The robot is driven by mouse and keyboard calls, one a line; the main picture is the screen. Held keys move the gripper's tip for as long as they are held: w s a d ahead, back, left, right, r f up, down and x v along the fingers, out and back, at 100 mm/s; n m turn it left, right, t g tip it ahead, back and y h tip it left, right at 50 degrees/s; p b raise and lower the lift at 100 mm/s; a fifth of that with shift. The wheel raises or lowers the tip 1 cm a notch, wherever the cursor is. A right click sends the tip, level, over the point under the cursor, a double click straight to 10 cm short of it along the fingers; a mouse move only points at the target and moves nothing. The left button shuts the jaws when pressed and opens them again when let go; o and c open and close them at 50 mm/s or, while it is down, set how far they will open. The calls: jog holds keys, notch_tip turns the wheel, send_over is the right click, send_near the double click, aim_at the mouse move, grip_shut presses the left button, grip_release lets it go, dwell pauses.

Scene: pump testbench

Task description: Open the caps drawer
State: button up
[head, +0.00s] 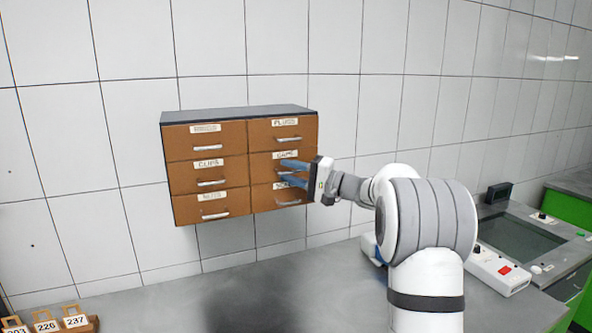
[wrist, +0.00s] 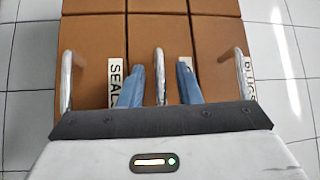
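The caps drawer (head: 262,170) is the middle drawer of the right column in a brown cabinet, and its front sits flush with the others. Its label (head: 287,154) is small and hard to read. In the wrist view its metal handle (wrist: 159,72) stands between the two blue fingers of my gripper (wrist: 160,88). The fingers are apart, with a visible gap on each side of the handle. In the head view my gripper (head: 292,173) is at this drawer's front, and its fingers hide the handle there.
The plugs drawer (head: 262,136) is above and the seals drawer (head: 262,197) below, each with its own handle close by. The cabinet hangs on a tiled wall above a grey bench (head: 300,285). Numbered wooden holders (head: 45,326) stand at the lower left.

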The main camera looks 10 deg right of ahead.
jog(key=shift+c, duration=0.4)
grip_shut()
